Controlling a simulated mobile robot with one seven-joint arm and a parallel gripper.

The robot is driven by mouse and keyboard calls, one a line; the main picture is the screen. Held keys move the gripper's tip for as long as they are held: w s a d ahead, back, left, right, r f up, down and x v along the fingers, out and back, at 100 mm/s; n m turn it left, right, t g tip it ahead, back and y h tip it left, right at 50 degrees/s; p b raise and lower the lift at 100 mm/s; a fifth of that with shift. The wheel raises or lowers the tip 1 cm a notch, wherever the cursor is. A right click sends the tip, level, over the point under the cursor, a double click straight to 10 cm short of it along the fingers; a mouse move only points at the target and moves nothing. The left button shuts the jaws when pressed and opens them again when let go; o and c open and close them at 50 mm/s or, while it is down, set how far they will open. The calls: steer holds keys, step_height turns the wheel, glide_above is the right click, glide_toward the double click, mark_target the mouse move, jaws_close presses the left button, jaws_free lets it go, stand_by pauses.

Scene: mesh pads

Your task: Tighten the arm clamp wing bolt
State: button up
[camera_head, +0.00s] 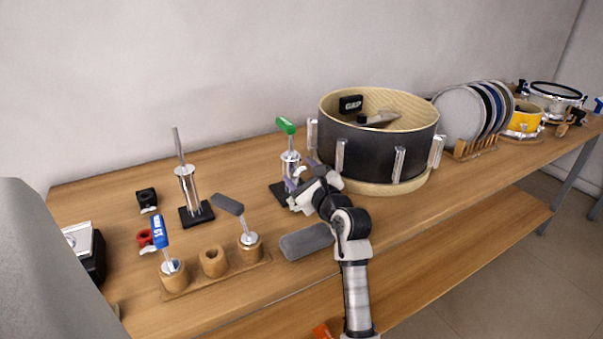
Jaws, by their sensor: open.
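A chrome stand (291,164) with a green-topped handle (285,125) stands on a black base behind the middle of the bench. My gripper (294,183) is open at the front right side of this stand, close to its chrome body. I cannot tell whether the fingers touch it. The arm clamp wing bolt is too small to make out and may be hidden by my gripper. A second chrome stand (187,185) with a thin bare rod rises from a black base to the left.
A large black drum shell (372,152) stands just right of my gripper. A wooden holder (214,278) carries a blue-handled tool (160,234) and a grey-handled tool (230,206). A grey cylinder (306,241) lies near the front edge. Round discs (461,115) stand in a rack at right.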

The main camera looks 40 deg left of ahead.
steer(key=c, duration=1)
steer(key=m+p, duration=0.1)
steer(key=p, duration=0.2)
steer(key=shift+r, duration=0.3)
steer(key=m+p, duration=0.1)
steer(key=p, duration=0.1)
steer(key=shift+m+p, duration=0.3)
steer(key=shift+m, duration=0.1)
steer(key=shift+m+p, duration=0.7)
steer(key=shift+p, duration=0.5)
steer(key=shift+f+m+p, duration=0.3)
steer(key=shift+m+p, duration=0.4)
steer(key=shift+p, duration=0.1)
steer(key=o, duration=1)
